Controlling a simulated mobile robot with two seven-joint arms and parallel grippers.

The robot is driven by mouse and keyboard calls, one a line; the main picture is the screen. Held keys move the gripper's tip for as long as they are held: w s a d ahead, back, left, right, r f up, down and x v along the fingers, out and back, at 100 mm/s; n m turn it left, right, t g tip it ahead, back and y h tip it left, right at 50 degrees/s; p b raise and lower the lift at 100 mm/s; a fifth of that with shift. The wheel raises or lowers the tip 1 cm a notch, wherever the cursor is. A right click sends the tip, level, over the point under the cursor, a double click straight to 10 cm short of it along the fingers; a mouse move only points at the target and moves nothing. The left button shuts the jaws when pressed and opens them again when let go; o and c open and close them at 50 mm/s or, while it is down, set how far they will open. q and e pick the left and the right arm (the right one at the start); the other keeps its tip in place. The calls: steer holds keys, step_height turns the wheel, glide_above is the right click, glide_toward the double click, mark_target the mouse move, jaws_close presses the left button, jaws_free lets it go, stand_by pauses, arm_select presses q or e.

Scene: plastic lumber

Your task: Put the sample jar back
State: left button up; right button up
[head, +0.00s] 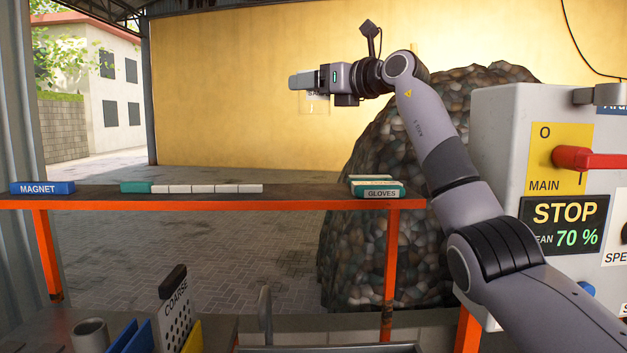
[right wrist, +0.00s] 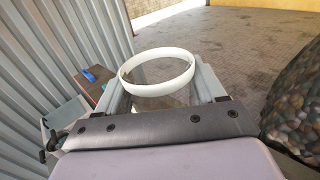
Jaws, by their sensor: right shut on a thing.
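My right gripper (head: 303,82) is raised high over the far side of the shelf, in front of the yellow wall. It is shut on the sample jar (head: 317,104), whose clear body shows faintly just below the fingers. In the right wrist view the jar's white round rim (right wrist: 122,76) stands up between the two grey fingers (right wrist: 168,92), with see-through walls beneath it. I see no lid on it. My left gripper is not in view.
An orange-framed shelf (head: 300,197) carries a blue MAGNET box (head: 42,188), a teal-and-white row (head: 195,188) and a GLOVES box (head: 382,192). Its right-middle stretch is bare. A control cabinet (head: 500,130) and a stone heap (head: 365,220) stand right. A COARSE plate (head: 176,315) stands below.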

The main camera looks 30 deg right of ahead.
arm_select(q)
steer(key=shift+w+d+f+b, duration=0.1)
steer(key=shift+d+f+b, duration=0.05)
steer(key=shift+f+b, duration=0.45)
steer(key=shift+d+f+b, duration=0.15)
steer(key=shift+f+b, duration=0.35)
steer(key=shift+b, duration=0.15)
arm_select(e)
steer(key=shift+s+f, duration=0.1)
steer(key=shift+f, duration=7.65)
steer(key=shift+f, duration=0.15)
steer(key=o, duration=1.2)
steer(key=shift+c, duration=0.2)
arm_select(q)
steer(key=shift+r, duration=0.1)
